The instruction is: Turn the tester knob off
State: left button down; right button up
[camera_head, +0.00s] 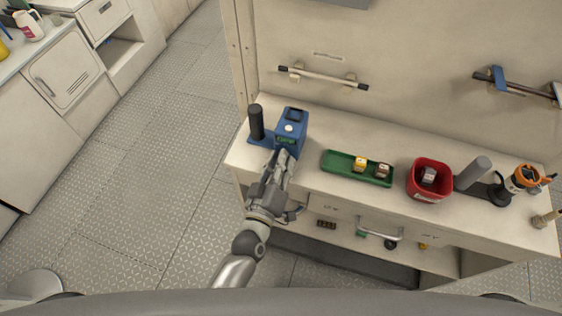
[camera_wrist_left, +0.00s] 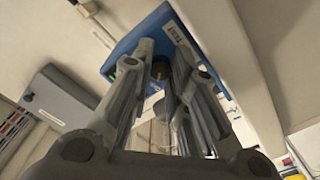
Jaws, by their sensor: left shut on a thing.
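The blue tester (camera_head: 291,118) stands at the left end of the bench, with a dark screen, a white round part on top and a small green display. My left gripper (camera_head: 281,158) reaches up to the tester's near side. In the left wrist view, the gripper (camera_wrist_left: 163,75) is shut on a dark knob (camera_wrist_left: 161,67) against the blue tester body (camera_wrist_left: 150,32). The fingers hide much of the knob, and its setting cannot be read. My right gripper is not in view.
A black upright cylinder (camera_head: 256,122) stands left of the tester. A green tray (camera_head: 340,163) with small blocks, a red bin (camera_head: 431,180) and an orange-topped item (camera_head: 524,178) stand to the right. A wall handle (camera_head: 323,76) is behind. Floor is clear at left.

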pick_arm(q)
jog(key=shift+r+n, duration=0.1)
jog(key=shift+n, duration=0.5)
jog(key=c, duration=1.3)
grip_release()
jog(key=shift+c, duration=0.2)
